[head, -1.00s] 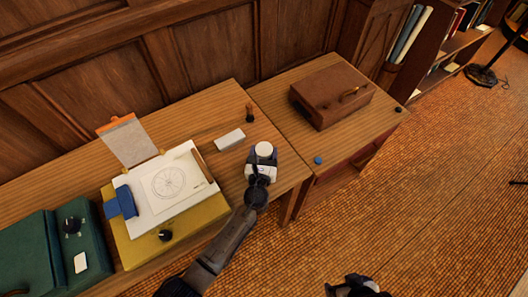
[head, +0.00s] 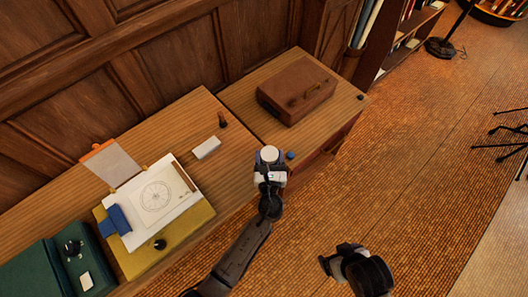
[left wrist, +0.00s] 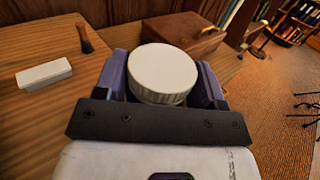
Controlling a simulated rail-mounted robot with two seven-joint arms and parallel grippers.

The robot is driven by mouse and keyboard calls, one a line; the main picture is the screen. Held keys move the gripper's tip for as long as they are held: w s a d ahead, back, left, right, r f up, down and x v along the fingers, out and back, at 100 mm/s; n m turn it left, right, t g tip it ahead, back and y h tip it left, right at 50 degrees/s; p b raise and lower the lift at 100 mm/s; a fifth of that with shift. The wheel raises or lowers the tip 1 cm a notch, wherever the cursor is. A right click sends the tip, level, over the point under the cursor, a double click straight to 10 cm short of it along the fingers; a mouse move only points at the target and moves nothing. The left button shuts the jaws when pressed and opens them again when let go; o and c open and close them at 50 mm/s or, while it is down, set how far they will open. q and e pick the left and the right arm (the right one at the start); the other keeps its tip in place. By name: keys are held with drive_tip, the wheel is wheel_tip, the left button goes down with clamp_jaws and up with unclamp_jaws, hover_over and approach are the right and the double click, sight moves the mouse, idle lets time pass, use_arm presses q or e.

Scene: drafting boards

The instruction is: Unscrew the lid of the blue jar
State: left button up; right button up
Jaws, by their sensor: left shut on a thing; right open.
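A jar with a white, ridged round lid (head: 269,152) is held in my left gripper (head: 269,163) near the front right corner of the left desk. In the left wrist view the lid (left wrist: 163,72) sits between the two blue-purple fingers of my left gripper (left wrist: 163,88), facing up and still on. The jar's body is mostly hidden by the fingers and palm, so its colour is hard to tell. My right gripper (head: 342,256) is open and empty, low in the head view, over the floor to the right of and below the jar.
A brown case (head: 297,90) stands behind.

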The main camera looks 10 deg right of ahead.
use_arm(q)
drive_tip(key=shift+s+r, duration=0.1)
drive_tip(key=o, duration=0.6)
drive_tip(key=shift+c, duration=0.2)
drive_tip(key=c, duration=1)
drive_tip(key=shift+a+f+n+y, duration=0.3)
drive_tip(key=shift+a+n+y, duration=0.1)
drive_tip(key=shift+a+y, duration=0.2)
drive_tip(key=shift+c, duration=0.2)
drive_tip(key=s+a+r+y, duration=0.1)
drive_tip(key=s+a+r, duration=0.1)
drive_tip(key=a+r, duration=1.05)
drive_tip(key=s+a+r, duration=0.3)
drive_tip(key=a+r, duration=0.8)
drive_tip(key=a, duration=0.3)
wheel_tip(320, 180, up, 22)
drive_tip(key=p, duration=2.2)
drive_tip(key=shift+d+r+n+p, duration=0.25)
drive_tip(key=shift+d+n+p, duration=0.05)
drive_tip(key=shift+d, duration=0.05)
